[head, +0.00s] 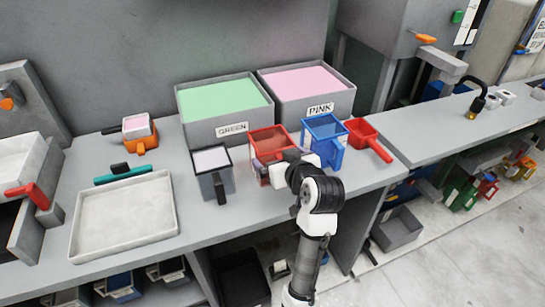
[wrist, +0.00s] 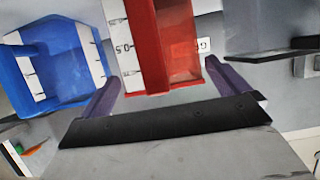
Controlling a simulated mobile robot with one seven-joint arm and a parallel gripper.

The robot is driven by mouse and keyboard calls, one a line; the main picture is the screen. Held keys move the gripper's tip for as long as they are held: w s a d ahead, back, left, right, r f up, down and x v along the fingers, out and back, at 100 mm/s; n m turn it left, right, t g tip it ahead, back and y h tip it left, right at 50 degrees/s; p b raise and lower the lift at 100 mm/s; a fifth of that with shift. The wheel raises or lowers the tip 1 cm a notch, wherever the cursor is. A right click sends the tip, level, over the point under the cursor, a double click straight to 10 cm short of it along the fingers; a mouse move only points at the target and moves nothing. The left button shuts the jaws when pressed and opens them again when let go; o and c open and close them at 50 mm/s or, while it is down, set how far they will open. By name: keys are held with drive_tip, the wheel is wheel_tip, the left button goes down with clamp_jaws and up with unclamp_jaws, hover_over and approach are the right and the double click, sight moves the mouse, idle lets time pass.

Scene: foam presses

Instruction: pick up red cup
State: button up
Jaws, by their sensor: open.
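The red cup (head: 266,142) is a clear-red square measuring cup standing on the grey bench, in front of the green and pink bins. My gripper (head: 273,168) is at its near side and covers part of its lower front. In the wrist view the red cup (wrist: 181,66) fills the upper middle, with its upright red handle facing me. My gripper (wrist: 163,75) is open, its two purple fingers on either side of the handle. I cannot tell whether the fingers touch it.
A blue cup (head: 325,132) stands close on the right and a dark grey cup (head: 213,171) on the left. A red scoop (head: 366,135) lies farther right. The green bin (head: 205,133) and pink bin (head: 341,101) stand behind. A white tray (head: 126,243) is at left.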

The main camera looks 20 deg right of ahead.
drive_tip(key=shift+x, duration=1.25)
drive_tip(key=c, duration=0.7)
drive_tip(key=shift+c, duration=0.2)
drive_tip(key=shift+r, duration=0.1)
wheel_tip(320, 180, up, 20)
drive_tip(key=b, duration=0.1)
